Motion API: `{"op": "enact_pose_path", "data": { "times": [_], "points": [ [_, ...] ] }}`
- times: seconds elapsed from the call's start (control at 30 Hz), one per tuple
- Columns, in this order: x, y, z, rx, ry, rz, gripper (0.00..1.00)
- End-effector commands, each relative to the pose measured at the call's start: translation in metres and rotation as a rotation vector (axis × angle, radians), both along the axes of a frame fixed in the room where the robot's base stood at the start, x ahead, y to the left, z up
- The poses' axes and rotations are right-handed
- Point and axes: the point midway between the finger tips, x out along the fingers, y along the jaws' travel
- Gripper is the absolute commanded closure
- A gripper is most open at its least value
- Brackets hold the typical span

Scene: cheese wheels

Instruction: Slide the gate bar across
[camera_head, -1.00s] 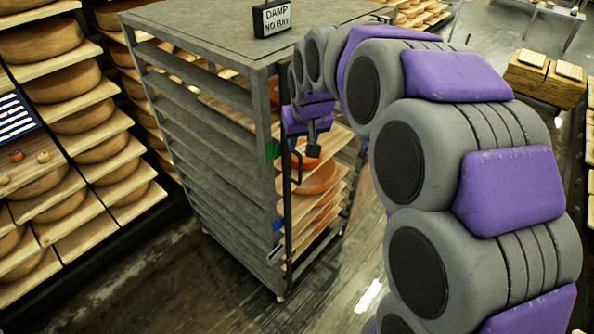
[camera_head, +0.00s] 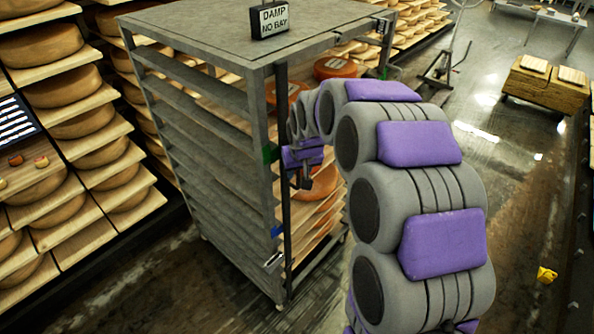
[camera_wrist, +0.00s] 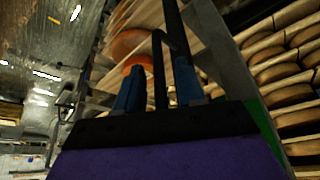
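The gate bar (camera_head: 282,170) is a thin dark upright bar at the near corner of the grey rack (camera_head: 190,30). My gripper (camera_head: 303,182) is at the bar, about halfway up the rack. In the wrist view my gripper's two blue fingers (camera_wrist: 159,86) stand apart, one on each side of the handle, with gaps showing. The head view hides the handle behind my gripper.
Orange cheese wheels (camera_head: 334,68) lie on boards in the rack, behind the bar. A sign (camera_head: 270,20) stands on the rack top. Shelves of cheese (camera_head: 62,100) fill the left. Wooden crates (camera_head: 545,82) stand at the right back. The floor right of the rack is mostly clear.

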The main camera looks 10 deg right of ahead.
Motion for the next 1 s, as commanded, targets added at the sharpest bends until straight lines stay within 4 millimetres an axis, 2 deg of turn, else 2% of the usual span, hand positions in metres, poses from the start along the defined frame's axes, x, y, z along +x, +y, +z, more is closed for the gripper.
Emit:
{"op": "enact_pose_path", "data": {
  "times": [0.27,0.67,1.0],
  "points": [
    [0.0003,0.0040,-0.0007,-0.004,0.000,0.002,0.62],
    [0.0002,0.0042,-0.0006,-0.003,0.000,0.001,0.99],
    [-0.0002,0.0037,-0.0006,-0.004,0.000,0.001,1.00]
  ]
}}
